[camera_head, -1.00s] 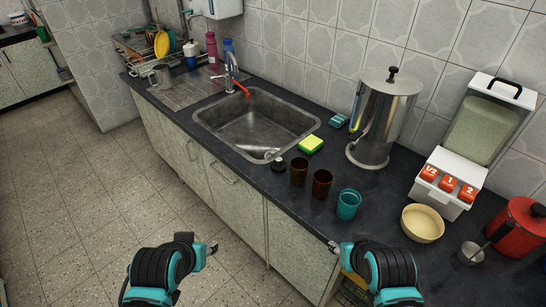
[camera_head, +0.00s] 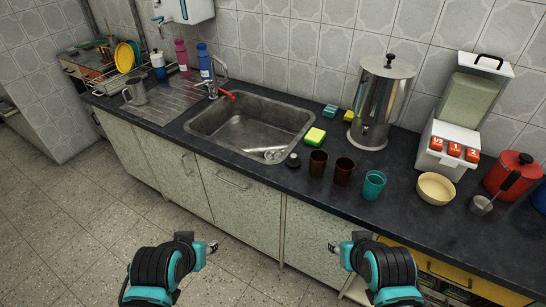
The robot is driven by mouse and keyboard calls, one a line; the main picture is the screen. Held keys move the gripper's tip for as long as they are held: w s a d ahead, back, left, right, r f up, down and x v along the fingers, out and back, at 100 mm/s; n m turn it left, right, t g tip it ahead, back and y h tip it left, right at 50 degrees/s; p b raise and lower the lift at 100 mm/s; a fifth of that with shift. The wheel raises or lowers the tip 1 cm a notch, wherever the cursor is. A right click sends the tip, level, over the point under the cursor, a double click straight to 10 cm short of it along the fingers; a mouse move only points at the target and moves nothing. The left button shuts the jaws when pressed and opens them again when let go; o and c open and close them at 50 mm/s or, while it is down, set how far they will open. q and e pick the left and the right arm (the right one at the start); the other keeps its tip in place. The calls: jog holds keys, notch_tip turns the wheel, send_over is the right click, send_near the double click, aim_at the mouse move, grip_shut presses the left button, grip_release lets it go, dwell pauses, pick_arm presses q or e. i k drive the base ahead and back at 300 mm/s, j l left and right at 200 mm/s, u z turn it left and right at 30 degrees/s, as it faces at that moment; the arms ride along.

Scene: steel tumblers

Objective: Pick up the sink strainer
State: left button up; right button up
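A small dark round piece with a knob (camera_head: 293,160) sits on the dark counter just beyond the front right corner of the sink; it may be the sink strainer, but it is too small to be sure. My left gripper (camera_head: 212,247) and my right gripper (camera_head: 332,247) are in front of the cabinets, low and apart from the counter. Their fingers are too small to judge. I see nothing held in them.
Two brown tumblers (camera_head: 317,163) and a teal one (camera_head: 373,185) stand right of the dark piece. A steel urn (camera_head: 378,105), a dispenser (camera_head: 455,120), a cream bowl (camera_head: 436,188) and a red pot (camera_head: 512,172) stand farther right.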

aim_at(272, 155)
jog(key=z, duration=0.6)
jog(key=i+j+z, duration=0.15)
jog(key=j+z, duration=0.15)
jog(key=i+j+z, duration=0.1)
jog(key=j+z, duration=0.15)
jog(key=j, duration=0.25)
jog(key=i+j+z, duration=0.1)
jog(key=j+z, duration=0.2)
jog(key=j, duration=0.15)
jog(key=i+j, duration=0.1)
jog(key=j, duration=0.55)
jog(key=j+z, duration=0.1)
jog(key=j, duration=0.6)
jog(key=i, duration=0.05)
